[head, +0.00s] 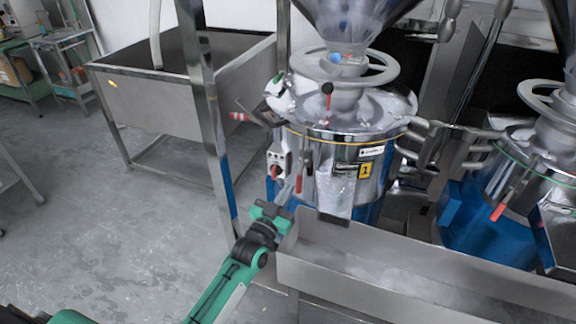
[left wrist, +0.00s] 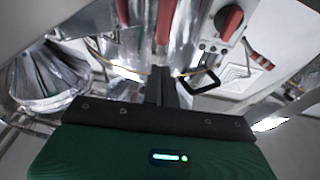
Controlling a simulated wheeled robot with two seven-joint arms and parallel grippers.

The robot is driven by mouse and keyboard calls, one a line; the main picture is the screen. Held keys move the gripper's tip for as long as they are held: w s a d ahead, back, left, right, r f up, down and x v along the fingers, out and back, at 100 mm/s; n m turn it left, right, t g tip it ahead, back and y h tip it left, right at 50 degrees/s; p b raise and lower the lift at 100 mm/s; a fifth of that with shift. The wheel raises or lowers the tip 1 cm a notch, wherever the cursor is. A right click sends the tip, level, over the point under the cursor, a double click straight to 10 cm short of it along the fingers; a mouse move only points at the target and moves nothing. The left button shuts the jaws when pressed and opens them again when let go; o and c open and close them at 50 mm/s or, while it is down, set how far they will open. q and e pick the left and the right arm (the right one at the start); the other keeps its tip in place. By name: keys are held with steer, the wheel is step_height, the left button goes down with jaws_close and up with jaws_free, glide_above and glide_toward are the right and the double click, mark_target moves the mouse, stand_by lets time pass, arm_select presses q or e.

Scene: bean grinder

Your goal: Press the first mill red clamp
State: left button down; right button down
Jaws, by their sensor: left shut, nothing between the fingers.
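The first mill (head: 345,150) is a steel drum with a blue base and a yellow "1" label. Its red clamp (head: 299,183) hangs on the front left side of the drum; a red clamp handle (left wrist: 163,22) also shows upright at the top of the left wrist view. My left gripper (head: 283,197) is shut and empty, just below and left of the clamp. In the left wrist view its shut fingers (left wrist: 161,86) point toward the clamp, with a small gap seemingly between them. My right gripper is not in view.
A control box (head: 278,160) with a red knob sits left of the clamp. A steel trough (head: 400,270) stands in front of the mill, close to my left gripper. A steel post (head: 207,110) rises at the left. A second mill (head: 500,215) stands at the right.

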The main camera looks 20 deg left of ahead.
arm_select(q)
steer(key=shift+w+f, duration=0.15)
steer(key=shift+f, duration=0.25)
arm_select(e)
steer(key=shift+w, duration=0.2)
